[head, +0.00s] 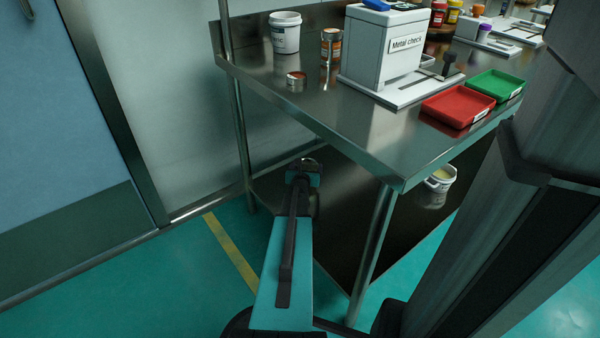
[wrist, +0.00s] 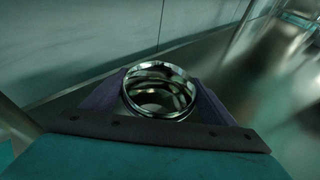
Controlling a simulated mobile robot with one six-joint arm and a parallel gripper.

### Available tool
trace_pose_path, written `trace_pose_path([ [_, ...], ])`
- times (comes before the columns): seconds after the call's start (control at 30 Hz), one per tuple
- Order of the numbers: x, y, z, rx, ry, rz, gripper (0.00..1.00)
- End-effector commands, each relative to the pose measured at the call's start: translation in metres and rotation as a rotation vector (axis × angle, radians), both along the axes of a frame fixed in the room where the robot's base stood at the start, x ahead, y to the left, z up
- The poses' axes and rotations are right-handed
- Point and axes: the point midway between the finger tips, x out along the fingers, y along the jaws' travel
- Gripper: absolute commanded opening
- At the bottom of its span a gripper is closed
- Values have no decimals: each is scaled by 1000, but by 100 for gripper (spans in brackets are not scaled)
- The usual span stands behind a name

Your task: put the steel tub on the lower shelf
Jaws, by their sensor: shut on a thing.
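The steel tub (wrist: 160,108) is a shiny round open vessel, seen from above in the wrist view. My gripper (head: 303,170) is shut on it, with a dark finger on each side of the tub. In the head view, my arm reaches in under the table top at its left end, and the gripper mostly hides the tub. The dark, shiny lower shelf (head: 345,215) lies beneath the gripper. The tub looks upright; I cannot tell whether its base touches the shelf.
A table leg (head: 372,245) stands right of my arm, another behind left. The steel table top (head: 300,105) overhangs the shelf and carries a metal check box (head: 372,50), pots and trays. A white tub (head: 440,180) stands farther right on the shelf. The shelf's middle is clear.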

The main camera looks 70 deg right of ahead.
Motion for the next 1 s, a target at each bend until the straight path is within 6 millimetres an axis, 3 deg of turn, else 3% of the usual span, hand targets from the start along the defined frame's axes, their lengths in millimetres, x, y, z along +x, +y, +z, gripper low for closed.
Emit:
trace_pose_path([
  [0.1, 18, 6, 0, -1, -1, 1, 55],
  [0.23, 27, 10, -2, -1, 1, -1, 55],
  [0.67, 27, 10, -5, -1, 0, -2, 55],
  [1.0, 27, 10, -33, 0, 1, -2, 55],
])
